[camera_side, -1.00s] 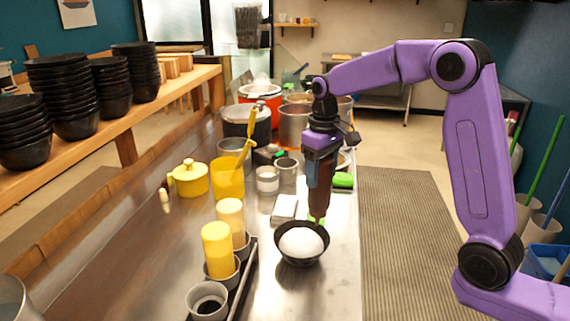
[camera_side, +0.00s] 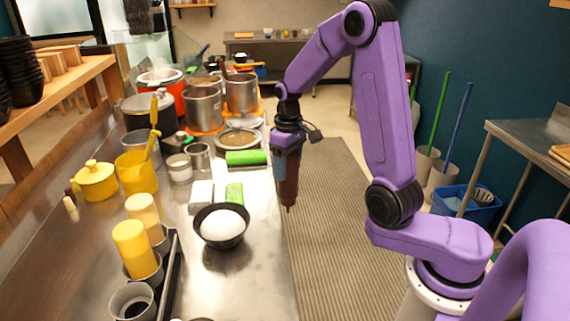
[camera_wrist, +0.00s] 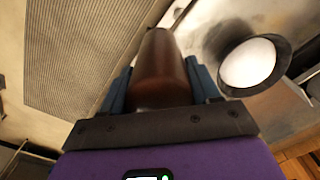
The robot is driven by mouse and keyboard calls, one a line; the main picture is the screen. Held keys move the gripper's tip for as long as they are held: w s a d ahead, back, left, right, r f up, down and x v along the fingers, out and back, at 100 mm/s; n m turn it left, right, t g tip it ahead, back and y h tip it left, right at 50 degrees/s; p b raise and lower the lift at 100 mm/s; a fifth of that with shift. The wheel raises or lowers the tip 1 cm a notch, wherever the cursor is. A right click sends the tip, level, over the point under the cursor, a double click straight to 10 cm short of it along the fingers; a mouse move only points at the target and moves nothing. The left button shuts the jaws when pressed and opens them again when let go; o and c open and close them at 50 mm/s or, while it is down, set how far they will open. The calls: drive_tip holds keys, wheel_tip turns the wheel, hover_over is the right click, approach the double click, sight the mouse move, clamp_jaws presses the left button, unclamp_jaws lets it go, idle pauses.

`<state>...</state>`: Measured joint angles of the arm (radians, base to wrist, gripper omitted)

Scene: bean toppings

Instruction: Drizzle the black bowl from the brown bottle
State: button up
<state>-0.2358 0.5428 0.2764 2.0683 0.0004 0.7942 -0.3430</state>
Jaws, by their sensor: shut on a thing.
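The brown bottle (camera_side: 289,182) is in my gripper (camera_side: 286,152), upside down with its narrow tip pointing down. In the side view it hangs to the right of the black bowl (camera_side: 223,242), around the counter's right edge, apart from the bowl. The bowl stands upright on the counter and holds a smooth white mound (camera_side: 221,223). No brown streak shows on the mound. In the wrist view the bottle (camera_wrist: 158,75) sits between the fingers of my gripper (camera_wrist: 160,88). The bowl (camera_wrist: 283,52) with its white mound is to the right there.
A rack (camera_side: 172,278) with yellow and cream bottles and a grey cup stands left of the bowl. White and green blocks (camera_side: 235,193) lie just behind it. Pots and a yellow jug (camera_side: 137,176) stand farther back. The counter in front of the bowl is mostly clear.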

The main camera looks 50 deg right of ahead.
drive_tip(key=w+a+r+n, duration=0.4)
drive_tip(key=w+a+r, duration=0.1)
drive_tip(key=a, duration=0.5)
drive_tip(key=w+a+r+n, duration=0.3)
drive_tip(key=w+a+r, duration=0.2)
drive_tip(key=a, duration=0.5)
drive_tip(key=shift+w+n, duration=0.25)
drive_tip(key=shift+n, duration=0.15)
drive_tip(key=shift+a, duration=0.1)
idle(1.0)
